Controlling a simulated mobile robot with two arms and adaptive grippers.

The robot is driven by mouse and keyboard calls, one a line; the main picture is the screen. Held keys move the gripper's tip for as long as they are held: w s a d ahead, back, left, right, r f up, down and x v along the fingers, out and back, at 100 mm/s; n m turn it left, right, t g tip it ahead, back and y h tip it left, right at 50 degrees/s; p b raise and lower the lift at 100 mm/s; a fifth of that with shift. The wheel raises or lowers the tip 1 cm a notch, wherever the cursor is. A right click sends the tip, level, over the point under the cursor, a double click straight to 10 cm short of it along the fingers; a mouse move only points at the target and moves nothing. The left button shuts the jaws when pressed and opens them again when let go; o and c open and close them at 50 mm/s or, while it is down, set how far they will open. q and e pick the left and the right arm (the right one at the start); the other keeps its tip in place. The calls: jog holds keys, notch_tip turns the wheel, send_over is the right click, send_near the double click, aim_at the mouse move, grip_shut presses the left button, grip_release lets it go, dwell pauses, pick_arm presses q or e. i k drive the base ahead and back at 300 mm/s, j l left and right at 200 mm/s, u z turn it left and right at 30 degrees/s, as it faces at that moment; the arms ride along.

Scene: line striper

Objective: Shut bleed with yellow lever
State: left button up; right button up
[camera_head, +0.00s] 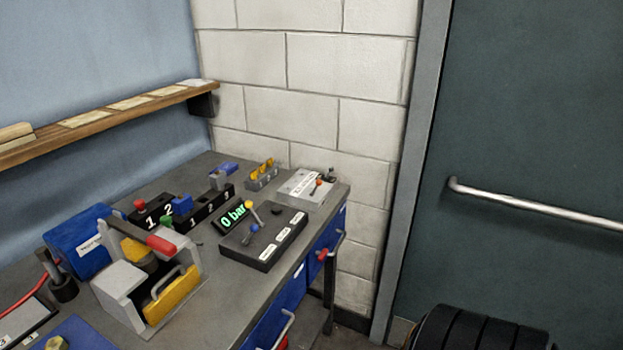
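A lever with a yellow knob (249,205) stands on a black control panel (263,256) on the bench. Its pale shaft leans, with the knob toward the back left. A blue knob (255,228) sits just in front of it, and a dark knob (277,211) lies to its right. A display (232,216) at the panel's back left reads "0 bar" in green. The panel's front carries several white labels, too small to read. Neither of my grippers is in view, and nothing touches the lever.
A grey press-like fixture with a red handle (161,244) and a yellow block stands left of the panel. A shelf (120,109) runs along the left wall. A door bar (530,208) is at right.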

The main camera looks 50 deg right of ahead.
aim_at(248, 204)
jog(key=z, duration=1.25)
